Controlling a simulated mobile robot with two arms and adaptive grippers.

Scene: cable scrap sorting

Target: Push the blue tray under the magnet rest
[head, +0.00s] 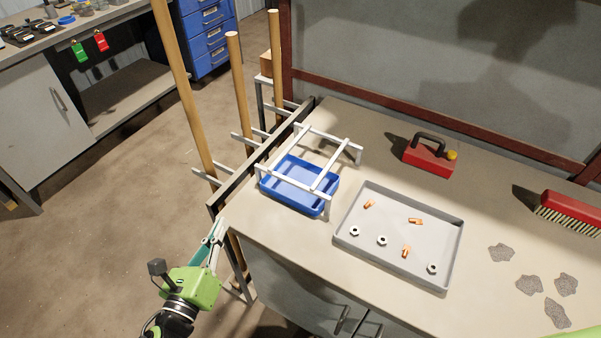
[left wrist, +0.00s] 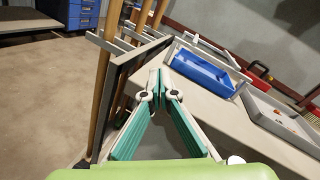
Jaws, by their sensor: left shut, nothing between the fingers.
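The blue tray (head: 290,204) lies on the workbench near its left end, beneath the bars of the pale magnet rest (head: 327,179). Most of the tray is within the frame's legs, and its front edge appears to stick out a little at the front. In the left wrist view the blue tray (left wrist: 202,82) and the rest (left wrist: 215,52) show at the upper right. My left gripper (head: 219,230) is shut and empty, off the bench's left front corner, apart from the tray. Its closed fingertips show in the left wrist view (left wrist: 160,82). My right gripper is not seen.
A grey tray (head: 348,248) with nuts and copper pieces sits right of the blue tray. A red block with black handle (head: 428,157) stands behind. A brush (head: 570,211) and grey flakes (head: 530,285) lie right. Wooden handles (head: 240,105) stand in a rack at the bench's left end.

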